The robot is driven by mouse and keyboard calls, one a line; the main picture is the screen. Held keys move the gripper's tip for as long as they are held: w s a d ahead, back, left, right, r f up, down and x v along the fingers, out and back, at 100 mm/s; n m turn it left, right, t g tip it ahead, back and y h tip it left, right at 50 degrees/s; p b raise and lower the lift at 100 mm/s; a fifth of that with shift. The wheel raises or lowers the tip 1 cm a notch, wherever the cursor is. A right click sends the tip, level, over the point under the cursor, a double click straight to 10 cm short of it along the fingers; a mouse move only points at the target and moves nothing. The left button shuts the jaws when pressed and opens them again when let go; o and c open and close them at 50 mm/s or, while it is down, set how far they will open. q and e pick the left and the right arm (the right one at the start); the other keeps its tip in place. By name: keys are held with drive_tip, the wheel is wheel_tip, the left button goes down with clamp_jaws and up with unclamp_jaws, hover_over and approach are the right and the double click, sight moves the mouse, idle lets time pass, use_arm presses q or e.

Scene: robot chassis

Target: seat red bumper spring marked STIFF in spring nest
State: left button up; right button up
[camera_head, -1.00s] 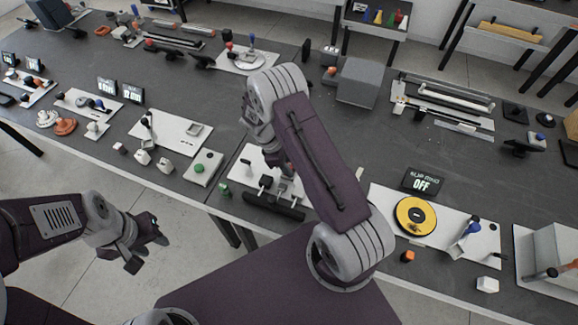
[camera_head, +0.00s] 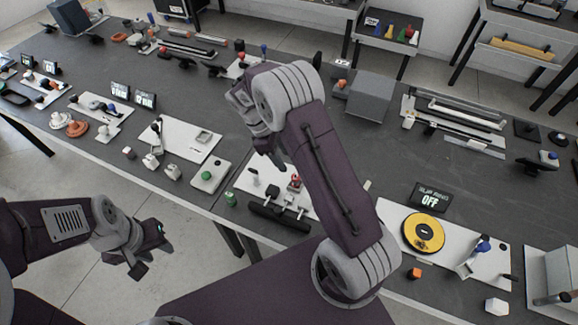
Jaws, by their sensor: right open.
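A small red piece (camera_head: 295,181), apparently the red spring, stands upright among dark fittings on a white plate (camera_head: 247,188) near the table's front edge. The plate carries a black bumper bar (camera_head: 278,217) on dark posts. The spring nest and the STIFF mark are too small to make out, so I cannot tell whether the red piece is fully seated. My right gripper (camera_head: 274,158) is open above the plate, up and left of the red piece and apart from it. My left gripper (camera_head: 150,255) hangs empty off the table's front edge, fingers apart.
A green piece (camera_head: 230,199) stands left of the bar, and a pale cylinder (camera_head: 254,177) stands on the plate. A white board with a green button (camera_head: 207,175) is to the left. A board with a yellow disc (camera_head: 423,232) and an OFF display (camera_head: 430,198) is to the right.

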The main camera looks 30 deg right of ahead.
drive_tip(key=s+a+r+m+t+y, duration=0.1)
drive_tip(key=s+a+r+m+y, duration=0.1)
drive_tip(key=s+m, duration=0.3)
drive_tip(key=s+a+r+m+t+y, duration=0.1)
drive_tip(key=s+r+m+t, duration=0.1)
drive_tip(key=s+m, duration=0.4)
drive_tip(key=s, duration=0.4)
drive_tip(key=shift+a+r+t+y, duration=0.15)
drive_tip(key=shift+a+t+y, duration=0.15)
drive_tip(key=shift+a+y, duration=0.1)
drive_tip(key=shift+s, duration=0.15)
